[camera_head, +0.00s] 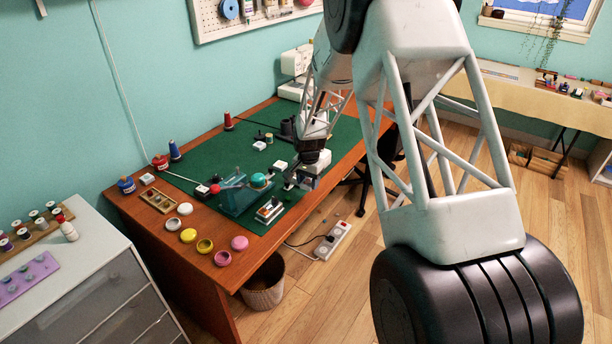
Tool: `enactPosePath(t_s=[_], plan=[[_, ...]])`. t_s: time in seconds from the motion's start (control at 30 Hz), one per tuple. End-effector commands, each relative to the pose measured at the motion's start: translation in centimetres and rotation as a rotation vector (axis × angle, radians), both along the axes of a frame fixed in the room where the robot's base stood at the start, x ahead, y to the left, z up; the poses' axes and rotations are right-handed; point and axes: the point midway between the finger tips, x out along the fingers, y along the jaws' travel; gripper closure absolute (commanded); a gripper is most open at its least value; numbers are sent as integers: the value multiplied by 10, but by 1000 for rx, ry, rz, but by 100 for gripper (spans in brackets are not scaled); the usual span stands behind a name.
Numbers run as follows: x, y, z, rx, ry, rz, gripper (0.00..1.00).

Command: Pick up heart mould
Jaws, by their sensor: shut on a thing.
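My gripper (291,183) is low over the right part of the green mat (205,161) on the wooden desk, close to the desk's right edge. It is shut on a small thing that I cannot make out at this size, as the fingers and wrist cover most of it. I cannot clearly recognise a heart mould elsewhere. A teal open stand (236,199) with a green dome-topped item (259,180) is just left of my gripper. A small pale block with red and dark parts (270,210) lies below and left of it.
Several round tins, including a pink one (239,242) and a yellow one (188,235), line the desk's front. A basket (263,292) and a power strip (333,241) are on the floor.

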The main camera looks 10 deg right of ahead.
Motion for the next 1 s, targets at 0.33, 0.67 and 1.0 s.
enactPosePath(t_s=[0.33,0.67,1.0], plan=[[-25,0,1,0,1,0,78],[-27,0,2,0,0,0,78],[-27,0,2,0,0,0,78]])
